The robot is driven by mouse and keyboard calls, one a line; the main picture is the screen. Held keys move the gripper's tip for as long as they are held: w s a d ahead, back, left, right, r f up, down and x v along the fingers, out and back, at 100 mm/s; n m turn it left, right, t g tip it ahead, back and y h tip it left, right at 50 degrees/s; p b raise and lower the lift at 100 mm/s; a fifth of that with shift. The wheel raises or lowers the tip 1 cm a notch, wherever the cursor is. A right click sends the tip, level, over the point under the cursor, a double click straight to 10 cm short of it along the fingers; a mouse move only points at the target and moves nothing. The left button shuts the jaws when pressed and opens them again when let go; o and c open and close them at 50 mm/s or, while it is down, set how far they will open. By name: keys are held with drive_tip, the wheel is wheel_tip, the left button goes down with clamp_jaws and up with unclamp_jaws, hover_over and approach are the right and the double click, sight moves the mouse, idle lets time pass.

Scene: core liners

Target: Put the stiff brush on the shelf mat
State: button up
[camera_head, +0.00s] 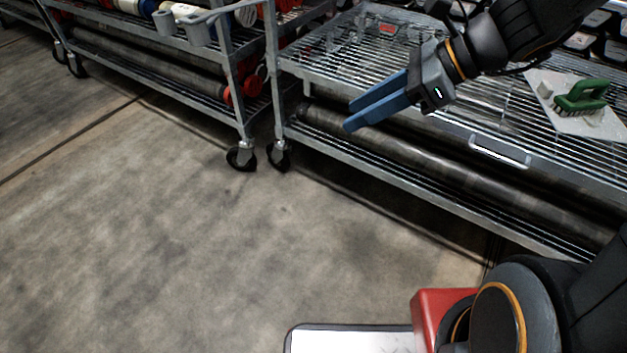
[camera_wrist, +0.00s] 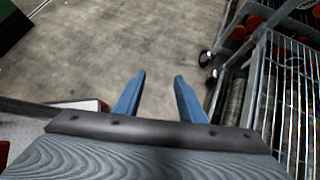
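The stiff brush, with a green handle (camera_head: 584,93) and dark bristles, stands bristles down on a pale grey mat (camera_head: 596,124). The mat lies on the wire shelf at the right of the head view. My gripper (camera_head: 352,114) is over the front edge of the shelf, well to the left of the brush and apart from it. Its two blue fingers are spread with nothing between them. In the wrist view the fingertips (camera_wrist: 160,76) are apart over bare floor. Neither brush nor mat can be made out in the wrist view.
A metal handle (camera_head: 499,152) is on the shelf's front edge. Long dark tubes (camera_head: 400,150) lie on the lower tier. Another cart (camera_head: 160,50) stands at left. The wire shelf left of the mat is mostly bare.

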drive_tip(key=s+a+n+g+h, duration=0.1)
drive_tip(key=s+a+n+h, duration=0.2)
drive_tip(key=s+n, duration=0.5)
drive_tip(key=s+a+n+h, duration=0.4)
drive_tip(key=s+n, duration=0.4)
drive_tip(key=n, duration=1.1)
drive_tip(key=shift+s+a+f+g, duration=0.2)
drive_tip(key=shift+a+g, duration=0.2)
drive_tip(key=shift+a, duration=0.15)
drive_tip(key=d+r+m+h+p, duration=0.1)
drive_tip(key=d+r+m+p, duration=0.2)
drive_tip(key=d+r+p, duration=0.7)
drive_tip(key=d+r+m+h+p, duration=0.1)
drive_tip(key=d+r+m+p, duration=0.2)
drive_tip(key=d+r+p, duration=0.7)
drive_tip(key=shift+d+r+p, duration=0.3)
drive_tip(key=shift+r+p, duration=3.55)
drive_tip(key=shift+p, duration=4.55)
